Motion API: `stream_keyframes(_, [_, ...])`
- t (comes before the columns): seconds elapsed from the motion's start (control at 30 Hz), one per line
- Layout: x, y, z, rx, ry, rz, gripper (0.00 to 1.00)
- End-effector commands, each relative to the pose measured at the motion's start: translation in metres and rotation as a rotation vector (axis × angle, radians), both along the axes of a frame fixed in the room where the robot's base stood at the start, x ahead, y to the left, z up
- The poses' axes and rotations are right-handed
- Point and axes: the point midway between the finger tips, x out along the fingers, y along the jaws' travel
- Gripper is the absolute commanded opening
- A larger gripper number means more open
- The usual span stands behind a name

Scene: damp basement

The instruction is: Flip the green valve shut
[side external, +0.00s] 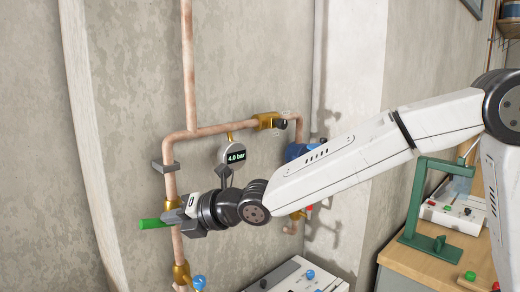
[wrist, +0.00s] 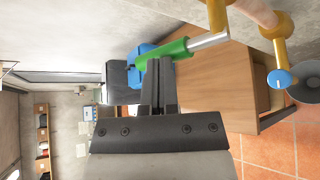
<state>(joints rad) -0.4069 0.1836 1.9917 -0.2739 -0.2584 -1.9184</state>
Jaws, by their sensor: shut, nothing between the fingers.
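The green valve lever (side external: 150,224) sticks out to the left of the vertical copper pipe in the side view, close to level. In the wrist view the green handle (wrist: 160,54) lies just past my fingertips, joined by a silver stem to a brass body (wrist: 215,14) at the top. My gripper (side external: 177,217) is shut, with nothing between the fingers. In the wrist view my gripper (wrist: 158,64) has its fingertips at the handle, overlapping its lower edge; I cannot tell whether they touch. In the side view my gripper hides the valve body and the lever's inner end.
A round gauge (side external: 232,153) reading 4.0 bar hangs just above my wrist. A brass valve with a blue knob (side external: 198,282) is below. A blue fitting (side external: 297,152) sits behind my arm. A workbench (side external: 428,262) holds a green stand at right.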

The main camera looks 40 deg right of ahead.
Motion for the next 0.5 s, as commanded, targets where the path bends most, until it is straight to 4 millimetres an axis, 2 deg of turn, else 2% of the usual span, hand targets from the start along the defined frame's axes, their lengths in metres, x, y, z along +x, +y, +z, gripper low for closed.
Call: stream_keyframes(0.5, [-0.0057,-0.0029,0.0031,0.001,-0.001,0.001,0.00])
